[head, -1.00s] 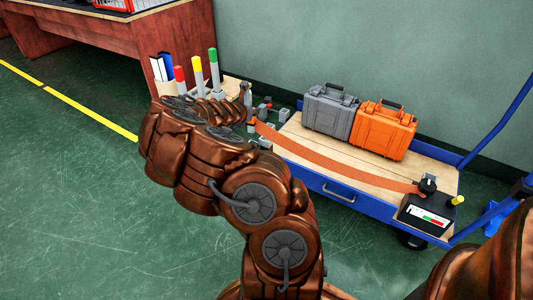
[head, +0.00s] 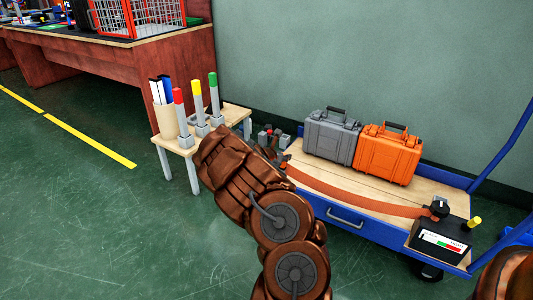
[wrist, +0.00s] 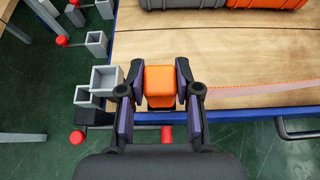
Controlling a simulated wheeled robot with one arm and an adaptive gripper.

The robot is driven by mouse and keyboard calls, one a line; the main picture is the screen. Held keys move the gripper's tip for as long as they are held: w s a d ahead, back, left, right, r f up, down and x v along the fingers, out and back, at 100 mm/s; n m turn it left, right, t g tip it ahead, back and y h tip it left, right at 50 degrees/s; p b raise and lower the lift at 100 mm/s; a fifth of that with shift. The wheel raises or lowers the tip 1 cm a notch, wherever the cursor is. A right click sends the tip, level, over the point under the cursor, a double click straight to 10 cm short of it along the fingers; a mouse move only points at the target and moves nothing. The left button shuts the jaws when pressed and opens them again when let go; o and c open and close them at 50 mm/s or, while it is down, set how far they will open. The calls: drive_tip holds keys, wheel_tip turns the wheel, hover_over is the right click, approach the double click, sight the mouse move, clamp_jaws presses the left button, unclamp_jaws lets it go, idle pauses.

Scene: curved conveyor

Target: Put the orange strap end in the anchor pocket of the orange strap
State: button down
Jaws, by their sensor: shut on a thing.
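The orange strap end (wrist: 159,86) is an orange block between the fingers of my gripper (wrist: 158,92), which is shut on it. In the wrist view it sits over the left front part of the cart's wooden deck, just right of several grey open-topped pockets (wrist: 106,78). I cannot tell which is the orange strap's anchor pocket. The orange strap (head: 350,191) runs across the deck from a black ratchet box (head: 440,237) toward my gripper; it also shows in the wrist view (wrist: 262,90). In the head view my arm mostly hides the gripper and strap end.
A grey case (head: 331,136) and an orange case (head: 388,152) stand at the back of the blue cart (head: 350,219). A small side table (head: 236,112) with red, yellow and green-topped posts stands left of it. Red knobs (wrist: 76,137) lie near the pockets. Floor at left is clear.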

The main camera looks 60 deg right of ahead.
drive_tip(key=w+d+f+b, duration=0.2)
drive_tip(key=w, duration=0.3)
drive_tip(key=w+d+f+b, duration=0.2)
drive_tip(key=w+d, duration=0.1)
drive_tip(key=w, duration=0.3)
drive_tip(key=shift+w+d+f, duration=0.25)
drive_tip(key=shift+f, duration=0.15)
drive_tip(key=shift+f, duration=0.15)
drive_tip(key=c, duration=0.8)
unclamp_jaws()
drive_tip(key=p+v, duration=0.3)
drive_tip(key=v, duration=0.9)
drive_tip(key=shift+p, duration=0.35)
